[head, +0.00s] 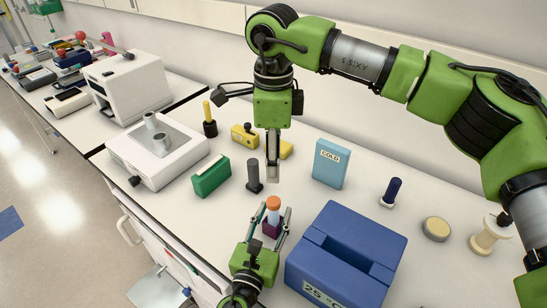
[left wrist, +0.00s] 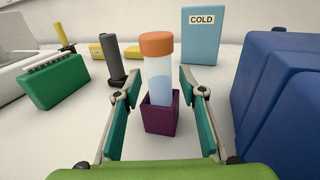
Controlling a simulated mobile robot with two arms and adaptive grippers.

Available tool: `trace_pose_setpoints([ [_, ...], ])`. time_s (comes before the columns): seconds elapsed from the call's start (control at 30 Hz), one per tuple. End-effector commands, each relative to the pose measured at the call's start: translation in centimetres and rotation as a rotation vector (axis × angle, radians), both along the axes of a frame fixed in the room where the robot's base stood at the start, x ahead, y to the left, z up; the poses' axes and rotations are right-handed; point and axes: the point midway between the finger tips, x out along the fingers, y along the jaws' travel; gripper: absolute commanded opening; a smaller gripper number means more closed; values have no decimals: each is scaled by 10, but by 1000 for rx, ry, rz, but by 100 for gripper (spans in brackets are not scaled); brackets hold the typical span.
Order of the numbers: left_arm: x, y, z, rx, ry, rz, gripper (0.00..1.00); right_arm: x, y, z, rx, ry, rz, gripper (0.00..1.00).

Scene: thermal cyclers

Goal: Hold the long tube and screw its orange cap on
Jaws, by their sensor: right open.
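The long clear tube (left wrist: 160,82) stands upright in a small purple holder (left wrist: 161,114), with pale blue contents. Its orange cap (left wrist: 156,44) sits on top; I cannot tell whether it is screwed tight. In the head view the cap (head: 273,202) shows above the purple holder (head: 271,229). My left gripper (head: 275,216) is open, with one finger on each side of the tube and gaps between in the left wrist view (left wrist: 163,88). My right gripper (head: 273,172) points down, open and empty, above and behind the cap; its fingers overlap in the head view.
A large blue box (head: 340,255) stands close on the right. A dark grey post (head: 254,177), a green rack (head: 211,176) and a light blue COLD box (head: 330,164) stand behind. A white machine (head: 158,150) is at the left. Some bare bench lies around the holder.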

Motion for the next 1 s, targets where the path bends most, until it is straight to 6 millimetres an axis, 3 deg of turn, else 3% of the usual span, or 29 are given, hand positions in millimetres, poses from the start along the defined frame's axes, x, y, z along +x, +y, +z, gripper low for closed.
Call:
trace_pose_setpoints([
  [0.6, -103, 31, -1, 3, 1, -3, 38, 0, 0, 0, 0, 0, 0, 41],
  [1.0, -112, 35, 0, 0, 0, 0, 38, 0, 0, 0, 0, 0, 0, 41],
])
